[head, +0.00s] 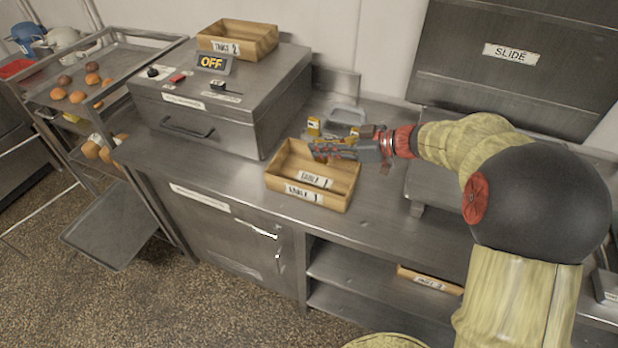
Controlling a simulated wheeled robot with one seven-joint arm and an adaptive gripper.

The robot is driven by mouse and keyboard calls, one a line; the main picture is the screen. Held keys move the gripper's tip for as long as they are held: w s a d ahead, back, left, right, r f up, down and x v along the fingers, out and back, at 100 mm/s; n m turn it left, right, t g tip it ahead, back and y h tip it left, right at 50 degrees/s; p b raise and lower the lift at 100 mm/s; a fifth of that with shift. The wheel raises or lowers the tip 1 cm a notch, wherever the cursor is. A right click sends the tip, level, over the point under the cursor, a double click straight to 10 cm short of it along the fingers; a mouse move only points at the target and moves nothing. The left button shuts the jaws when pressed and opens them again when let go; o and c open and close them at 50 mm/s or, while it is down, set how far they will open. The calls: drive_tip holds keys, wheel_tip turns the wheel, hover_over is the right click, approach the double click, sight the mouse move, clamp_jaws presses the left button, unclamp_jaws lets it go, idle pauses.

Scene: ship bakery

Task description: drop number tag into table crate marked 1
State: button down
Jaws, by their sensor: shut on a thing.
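A wooden crate (340,198) with a white front label reading "TABLE 1" stands on the steel counter. A second white label shows inside it. My gripper (318,150) reaches in from the right, with its fingertips above the back part of the crate's opening. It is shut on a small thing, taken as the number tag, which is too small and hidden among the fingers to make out. I cannot tell whether the fingers touch the crate.
Small yellow items (313,126) and a grey tray (346,115) sit behind the crate. A steel box (225,105) with an "OFF" sign stands left, bearing another crate (262,40) marked 2. A bun rack (55,98) stands far left. A crate (432,281) lies on the lower shelf.

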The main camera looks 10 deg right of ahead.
sight(321, 162)
drive_tip(key=shift+f+p, duration=0.3)
drive_tip(key=shift+f, duration=1.65)
drive_tip(key=c, duration=1.8)
unclamp_jaws()
drive_tip(key=shift+o, duration=0.2)
drive_tip(key=v, duration=1.2)
drive_tip(key=shift+f, duration=0.1)
